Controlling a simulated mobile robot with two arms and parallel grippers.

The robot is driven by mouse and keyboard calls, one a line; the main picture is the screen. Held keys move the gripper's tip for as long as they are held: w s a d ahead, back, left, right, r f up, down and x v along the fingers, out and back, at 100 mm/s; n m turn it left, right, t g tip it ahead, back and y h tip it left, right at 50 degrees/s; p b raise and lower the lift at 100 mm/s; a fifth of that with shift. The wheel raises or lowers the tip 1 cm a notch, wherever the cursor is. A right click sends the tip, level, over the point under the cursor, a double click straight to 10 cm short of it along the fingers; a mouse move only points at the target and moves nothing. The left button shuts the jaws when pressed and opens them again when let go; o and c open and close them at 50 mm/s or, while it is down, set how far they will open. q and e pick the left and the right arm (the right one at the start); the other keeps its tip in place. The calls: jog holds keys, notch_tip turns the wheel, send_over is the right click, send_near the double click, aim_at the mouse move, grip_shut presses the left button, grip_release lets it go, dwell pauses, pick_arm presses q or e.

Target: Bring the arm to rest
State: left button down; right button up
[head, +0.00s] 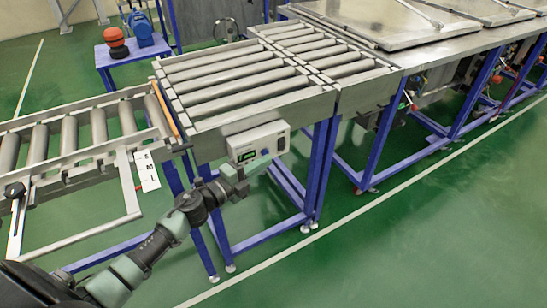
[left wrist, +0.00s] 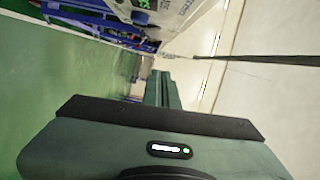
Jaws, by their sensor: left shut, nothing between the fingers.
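My left arm comes in from the lower left of the head view and reaches up to the right. Its gripper (head: 258,165) is in front of the conveyor's blue legs, just below a white control box (head: 258,142) with a green display. In the left wrist view the two green fingers (left wrist: 163,88) lie together, shut and empty. The control box also shows tilted at the top of that view (left wrist: 185,8). I cannot tell whether the gripper touches anything. My right gripper is in neither view.
A roller conveyor (head: 240,85) on blue legs stands ahead, with a lower roller section (head: 70,140) at left. Steel lids (head: 385,22) lie at the back right. A blue table (head: 135,55) holds a red and a blue item. Green floor (head: 420,240) is clear at right.

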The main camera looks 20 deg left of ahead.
pick_arm(q)
jog(key=shift+s+a, duration=0.3)
jog(key=shift+s, duration=0.05)
jog(key=s+a+f+n+g+y, duration=0.2)
jog(key=s+f+n, duration=0.2)
jog(key=f, duration=0.7)
jog(key=s+a+f+n+g+y, duration=0.15)
jog(key=s+f+n, duration=0.3)
jog(key=f, duration=0.65)
jog(key=s+a+f+n+g+y, duration=0.25)
jog(key=s+f+n, duration=0.2)
jog(key=f, duration=0.55)
jog(key=s+d+f+n+g+y, duration=0.2)
jog(key=s+d+f+n+g, duration=0.1)
jog(key=s+f, duration=1.1)
jog(key=s+d+f+n+g, duration=0.1)
jog(key=s+d+f+g, duration=0.1)
jog(key=s, duration=0.5)
jog(key=s+d+f+n+g, duration=0.1)
jog(key=s+d+f+g, duration=0.1)
jog(key=s, duration=0.6)
jog(key=s+d+f+n+g, duration=0.1)
jog(key=s+d+f+g, duration=0.1)
jog(key=s, duration=0.6)
jog(key=shift+s+f+n+h, duration=0.25)
jog(key=shift+f+n+h, duration=0.05)
jog(key=shift+f+h, duration=0.15)
